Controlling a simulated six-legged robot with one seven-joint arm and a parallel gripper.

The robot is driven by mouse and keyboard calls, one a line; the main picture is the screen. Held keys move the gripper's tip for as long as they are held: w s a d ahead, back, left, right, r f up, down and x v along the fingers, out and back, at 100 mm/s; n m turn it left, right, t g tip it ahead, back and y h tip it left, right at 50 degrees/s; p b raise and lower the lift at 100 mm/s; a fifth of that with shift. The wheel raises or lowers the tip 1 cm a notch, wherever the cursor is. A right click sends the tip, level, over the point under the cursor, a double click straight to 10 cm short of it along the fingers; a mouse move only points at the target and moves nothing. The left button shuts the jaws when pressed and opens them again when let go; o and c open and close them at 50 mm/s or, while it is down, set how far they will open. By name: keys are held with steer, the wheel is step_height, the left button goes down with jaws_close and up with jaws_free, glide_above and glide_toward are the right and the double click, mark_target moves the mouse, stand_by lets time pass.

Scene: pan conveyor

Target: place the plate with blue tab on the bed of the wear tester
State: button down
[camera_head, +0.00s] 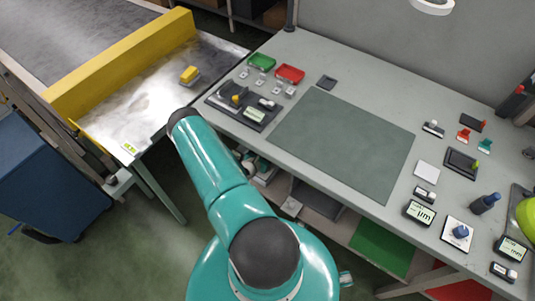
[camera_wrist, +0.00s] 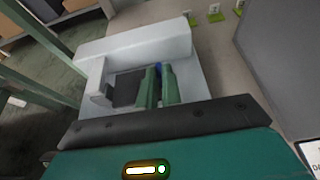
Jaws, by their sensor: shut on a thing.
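In the wrist view my gripper (camera_wrist: 159,72) has two green fingers close together, shut on a small blue piece (camera_wrist: 158,66), which looks like the plate's blue tab. The rest of the plate is not clearly distinguishable. The fingers are over or just in front of a white block-shaped device (camera_wrist: 135,43), probably the wear tester. A dark grey flat square (camera_wrist: 127,88) shows in its recess beside the fingers; I cannot tell whether it is the bed or the plate, nor whether they touch. In the head view my arm hides the gripper.
The bench (camera_head: 330,50) carries a large green mat (camera_head: 345,140), red (camera_head: 290,73) and green (camera_head: 261,61) trays and several small instruments at the right. A yellow-edged conveyor (camera_head: 120,70) stands left. Shelves with a green panel (camera_head: 382,247) lie under the bench.

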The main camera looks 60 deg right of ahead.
steer(key=shift+f, duration=0.2)
steer(key=shift+a+f, duration=0.2)
steer(key=shift+f, duration=0.15)
steer(key=c, duration=1.6)
jaws_free()
steer(key=shift+f, duration=0.1)
steer(key=shift+d+r, duration=0.25)
steer(key=shift+r, duration=0.1)
steer(key=v, duration=1.2)
steer(key=shift+a+r, duration=0.1)
steer(key=shift+r, duration=0.15)
